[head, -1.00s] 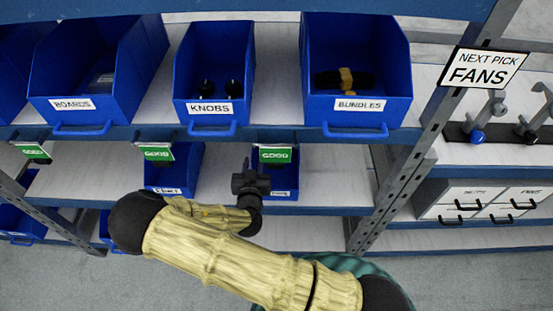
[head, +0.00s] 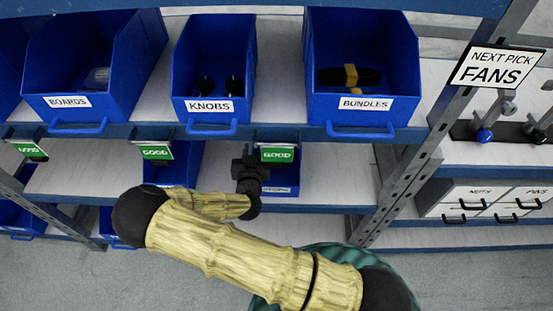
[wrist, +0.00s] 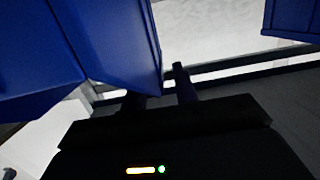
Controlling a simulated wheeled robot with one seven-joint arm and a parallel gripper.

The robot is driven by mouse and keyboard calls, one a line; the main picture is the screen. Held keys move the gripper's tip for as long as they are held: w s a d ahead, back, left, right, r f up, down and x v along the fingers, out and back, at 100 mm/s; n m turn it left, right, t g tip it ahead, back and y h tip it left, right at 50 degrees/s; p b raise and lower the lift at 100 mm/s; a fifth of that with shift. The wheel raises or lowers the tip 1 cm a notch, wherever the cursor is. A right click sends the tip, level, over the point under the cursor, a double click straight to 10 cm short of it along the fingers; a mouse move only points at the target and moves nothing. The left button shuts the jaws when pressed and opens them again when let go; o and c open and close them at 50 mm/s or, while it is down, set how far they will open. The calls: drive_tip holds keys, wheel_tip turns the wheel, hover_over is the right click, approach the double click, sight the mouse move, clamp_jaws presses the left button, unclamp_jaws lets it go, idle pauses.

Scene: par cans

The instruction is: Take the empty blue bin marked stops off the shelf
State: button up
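A small blue bin (head: 282,178) stands on the lower shelf under a green GOOD tag. Its white front label (head: 276,190) is partly covered and looks like STOPS, but is hard to read. Its inside is mostly hidden by the tag and shelf edge. My gripper (head: 248,172) is just left of and in front of this bin. In the wrist view a blue bin (wrist: 115,40) fills the upper left, close to the fingers (wrist: 162,90). The fingers look spread apart; I see nothing held between them. Whether they touch the bin is unclear.
Bins marked BOARDS (head: 90,75), KNOBS (head: 208,60) and BUNDLES (head: 360,50) stand on the shelf above. Another blue bin (head: 190,160) is left of my gripper. A metal post (head: 410,165) with a NEXT PICK FANS sign (head: 497,66) stands to the right.

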drive_tip(key=shift+d, duration=0.25)
drive_tip(key=shift+a, duration=0.1)
drive_tip(key=c, duration=0.6)
clamp_jaws()
drive_tip(key=shift+w, duration=0.1)
idle(0.4)
